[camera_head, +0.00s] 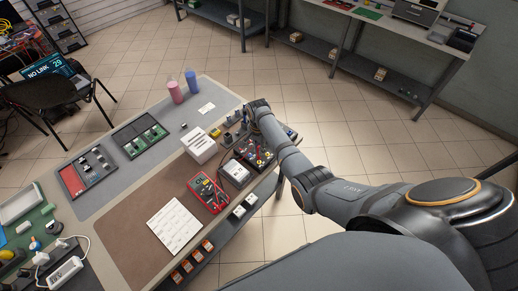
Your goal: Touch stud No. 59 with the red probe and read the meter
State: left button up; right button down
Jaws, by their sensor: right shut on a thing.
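The red-framed meter (207,193) lies on the brown mat, and its display is too small to read. A dark board with small studs and coloured parts (258,155) sits to its upper right near the table's edge. Stud numbers are not legible, so I cannot pick out No. 59. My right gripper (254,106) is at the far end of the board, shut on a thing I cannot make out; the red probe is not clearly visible. The right arm hides part of the board. My left gripper is not in view.
A white box (235,173) stands between meter and board, and another white block (198,145) behind the meter. A printed sheet (174,224) lies on the brown mat (130,215). Pink (175,92) and blue (191,82) cups stand at the back.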

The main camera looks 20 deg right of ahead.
jog(key=shift+s, duration=0.1)
notch_tip(320, 180, up, 2)
jog(key=shift+r+p, duration=0.15)
jog(key=shift+p, duration=0.95)
jog(key=shift+r, duration=2.35)
